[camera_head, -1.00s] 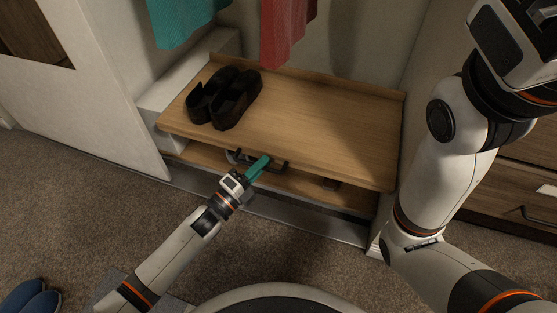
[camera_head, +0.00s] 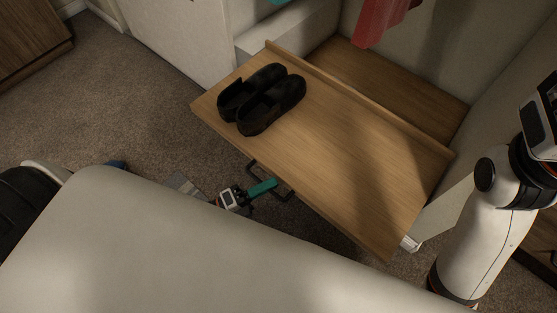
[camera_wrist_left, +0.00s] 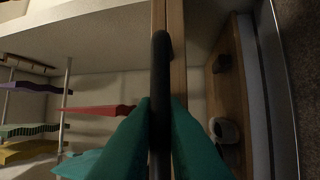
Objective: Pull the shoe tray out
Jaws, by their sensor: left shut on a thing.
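The shoe tray (camera_head: 340,160) is a wooden board that stands well out from the closet. A pair of black shoes (camera_head: 262,97) rests on its left part. A dark bar handle (camera_head: 284,196) is on its front edge. My left gripper (camera_head: 264,187) has teal fingers at the handle. In the left wrist view the teal fingers (camera_wrist_left: 160,125) are shut on the black handle (camera_wrist_left: 160,85), one on each side. Most of my left arm is hidden behind my pale body part. My right arm shows at the right edge, but its gripper is out of view.
A wooden closet floor (camera_head: 400,85) shows behind the tray's raised back edge. A red garment (camera_head: 380,20) hangs above it. A white door panel (camera_head: 180,40) stands to the left. Carpet (camera_head: 120,100) lies open at the left.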

